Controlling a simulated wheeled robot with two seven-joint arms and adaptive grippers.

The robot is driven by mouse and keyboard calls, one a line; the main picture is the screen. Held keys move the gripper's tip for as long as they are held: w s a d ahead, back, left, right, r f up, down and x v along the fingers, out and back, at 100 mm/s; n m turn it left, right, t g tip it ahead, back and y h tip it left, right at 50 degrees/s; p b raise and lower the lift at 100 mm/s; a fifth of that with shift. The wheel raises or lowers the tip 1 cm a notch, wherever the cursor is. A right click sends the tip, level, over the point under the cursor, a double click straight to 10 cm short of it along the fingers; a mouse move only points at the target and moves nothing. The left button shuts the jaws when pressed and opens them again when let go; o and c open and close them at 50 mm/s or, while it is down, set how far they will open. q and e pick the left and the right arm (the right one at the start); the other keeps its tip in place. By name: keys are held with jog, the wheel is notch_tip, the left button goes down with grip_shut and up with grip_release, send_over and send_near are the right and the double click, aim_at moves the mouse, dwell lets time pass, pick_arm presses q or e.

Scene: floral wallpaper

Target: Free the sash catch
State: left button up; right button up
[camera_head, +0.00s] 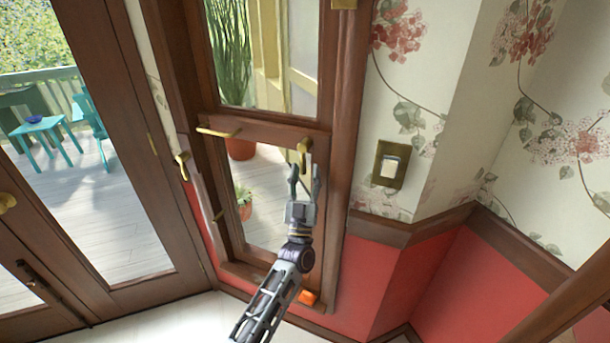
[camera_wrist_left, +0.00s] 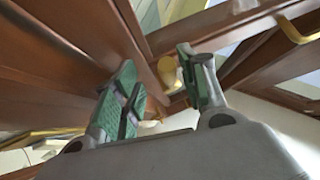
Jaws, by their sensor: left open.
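A brass catch (camera_head: 304,150) is mounted on the brown middle rail of the sash window (camera_head: 275,128), toward its right end. My left gripper (camera_head: 304,180) is just below the catch in the head view, with its two fingers apart, pointing up at it. In the left wrist view, a rounded brass piece (camera_wrist_left: 168,72), which looks like the catch, shows beyond and between the open green-padded fingers (camera_wrist_left: 157,68). The fingers appear apart from it, though the exact gap cannot be told. My right gripper is not in view.
A brass handle (camera_head: 218,132) sticks out at the left of the rail. A brass-plated switch (camera_head: 389,167) is on the floral wall to the right. A glass door (camera_head: 110,150) with a brass handle stands left. An orange object (camera_head: 308,297) lies low near the sill.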

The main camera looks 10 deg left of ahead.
pick_arm(q)
jog(key=shift+a, duration=0.15)
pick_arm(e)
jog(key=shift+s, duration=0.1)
pick_arm(q)
jog(key=shift+a+m+h, duration=0.3)
jog(key=shift+m+h, duration=0.2)
jog(key=shift+m, duration=0.2)
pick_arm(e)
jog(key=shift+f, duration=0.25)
pick_arm(q)
jog(key=shift+w+a+m+t+h+b, duration=0.15)
jog(key=shift+a+m+h+b, duration=0.15)
jog(key=shift+m+h, duration=0.6)
jog(key=shift+s+a+m+t+h+b, duration=0.1)
jog(key=shift+a+m+t+h+b, duration=0.2)
jog(key=shift+m+h, duration=0.6)
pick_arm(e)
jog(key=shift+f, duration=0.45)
pick_arm(q)
jog(key=shift+w+m+g+h, duration=0.1)
jog(key=shift+m+g+h, duration=0.15)
jog(key=shift+m+h, duration=0.05)
jog(key=shift+m+h, duration=0.4)
jog(key=shift+m, duration=0.1)
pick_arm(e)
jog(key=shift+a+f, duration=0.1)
